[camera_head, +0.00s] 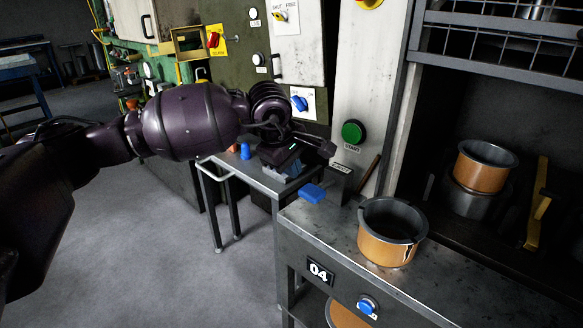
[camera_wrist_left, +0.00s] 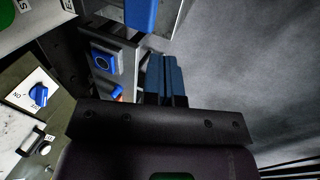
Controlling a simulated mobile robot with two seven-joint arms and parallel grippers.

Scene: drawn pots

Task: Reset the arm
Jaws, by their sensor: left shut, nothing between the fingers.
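My left arm reaches in from the left in the head view. Its left gripper (camera_head: 283,172) points down over the small metal side table (camera_head: 240,176). In the left wrist view the two blue fingers of the left gripper (camera_wrist_left: 165,78) lie together, shut with nothing between them. My right gripper is in neither view.
An orange pot (camera_head: 388,240) with a dark rim stands on the metal bench (camera_head: 320,228) right of the gripper. A blue handle (camera_head: 312,193) is close by. A green start button (camera_head: 352,131) is on the panel. More pots (camera_head: 484,168) stand on the right shelf. Grey floor is open at left.

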